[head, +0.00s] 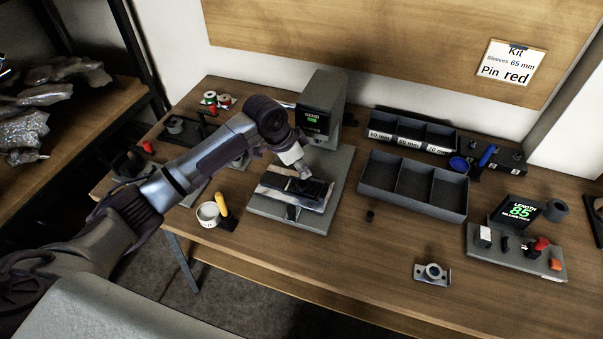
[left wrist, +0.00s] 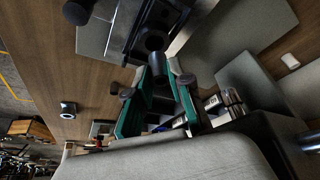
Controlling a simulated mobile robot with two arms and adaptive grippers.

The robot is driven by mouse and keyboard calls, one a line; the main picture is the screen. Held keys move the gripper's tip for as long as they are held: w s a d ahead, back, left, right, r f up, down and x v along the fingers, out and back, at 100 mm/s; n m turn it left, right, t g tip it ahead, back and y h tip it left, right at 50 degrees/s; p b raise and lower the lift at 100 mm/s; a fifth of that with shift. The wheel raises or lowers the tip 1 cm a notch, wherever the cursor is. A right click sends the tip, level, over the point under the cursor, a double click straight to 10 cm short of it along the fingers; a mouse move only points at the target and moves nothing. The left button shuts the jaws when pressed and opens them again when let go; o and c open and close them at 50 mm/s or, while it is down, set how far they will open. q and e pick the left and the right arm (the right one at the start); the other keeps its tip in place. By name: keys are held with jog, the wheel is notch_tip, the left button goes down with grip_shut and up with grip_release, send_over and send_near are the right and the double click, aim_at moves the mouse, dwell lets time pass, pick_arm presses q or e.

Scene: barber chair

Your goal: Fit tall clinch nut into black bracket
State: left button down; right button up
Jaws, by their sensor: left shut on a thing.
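My left gripper (head: 304,174) is over the plate of the grey press in the head view. In the left wrist view its green fingers (left wrist: 158,74) are shut on a dark cylindrical piece, which looks like the tall clinch nut (left wrist: 159,88). The black bracket (head: 313,190) lies on the press plate just under the fingertips. In the left wrist view a dark round opening (left wrist: 155,41) lies just past the fingertips, close to the held nut. I cannot tell whether the nut touches the bracket or is in it. My right gripper is out of view.
The grey press (head: 322,110) stands right behind the gripper. A small black piece (head: 370,215) lies on the table to the right. A silver bracket (head: 432,273) lies nearer the front. A divided grey tray (head: 413,205) and a length gauge (head: 520,262) stand to the right.

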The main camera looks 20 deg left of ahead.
aim_at(301, 177)
pick_arm(q)
jog(key=shift+f+p, duration=0.3)
jog(key=shift+f, duration=1.5)
jog(key=shift+f, duration=0.1)
jog(key=c, duration=1.1)
grip_release()
jog(key=shift+o, duration=0.2)
jog(key=shift+r, duration=0.2)
jog(key=b+v, duration=0.1)
jog(key=v, duration=1.1)
jog(key=shift+d, duration=0.1)
